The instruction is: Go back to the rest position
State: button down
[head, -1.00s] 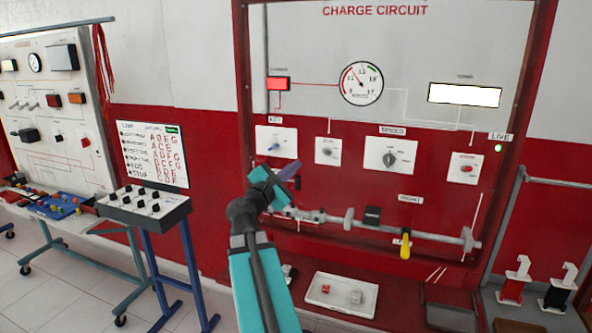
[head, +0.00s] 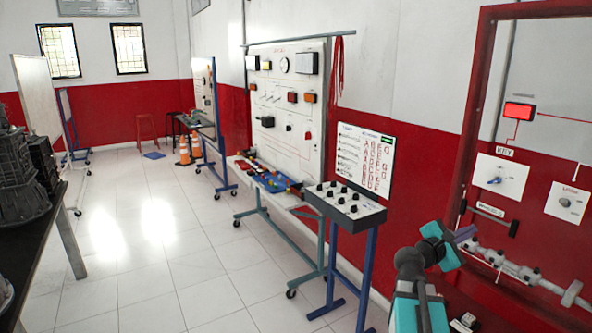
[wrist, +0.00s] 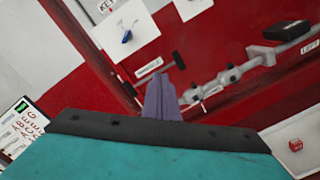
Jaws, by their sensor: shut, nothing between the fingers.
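My gripper (head: 465,234) is at the lower right of the head view, in front of the red charge circuit board (head: 487,110). Its purple fingers are shut with nothing between them. In the wrist view the fingers (wrist: 161,100) point toward the red panel, apart from the key switch plate (wrist: 126,33) with its blue key. Below the key plate, a black-handled piece (wrist: 160,68) is on the panel. A grey shaft (wrist: 285,47) runs along the panel to the right of the fingers.
A black knob box (head: 345,203) on a blue stand is left of my arm. A white trainer board (head: 290,115) on a wheeled frame stands behind it. A dark bench (head: 50,215) with engine parts is at far left. The tiled floor (head: 185,250) between is clear.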

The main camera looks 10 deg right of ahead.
jog(key=w+a+f+n+t+y, duration=0.1)
jog(key=w+a+f, duration=0.15)
jog(key=f, duration=0.35)
jog(key=w+a+f+n+y, duration=0.1)
jog(key=w+a+f, duration=0.1)
jog(key=a+f, duration=0.35)
jog(key=s+a+f+g+y, duration=0.15)
jog(key=a+f, duration=0.35)
jog(key=f, duration=0.6)
jog(key=s+a+f+m+y, duration=0.1)
jog(key=s+a+f+y, duration=0.3)
jog(key=f, duration=0.6)
jog(key=w+a+f+g+y, duration=0.1)
jog(key=a+f, duration=0.6)
jog(key=f, duration=0.4)
jog(key=s+a+f+m+g+y, duration=0.45)
jog(key=s+a+f, duration=0.85)
jog(key=s+f, duration=0.4)
jog(key=s+a+f+m+g+y, duration=0.3)
jog(key=s+a+m, duration=0.6)
jog(key=s+a, duration=0.3)
jog(key=shift+a+f+g+y, duration=0.2)
jog(key=shift+g+y, duration=0.4)
jog(key=shift+y, duration=0.2)
jog(key=shift+m, duration=0.25)
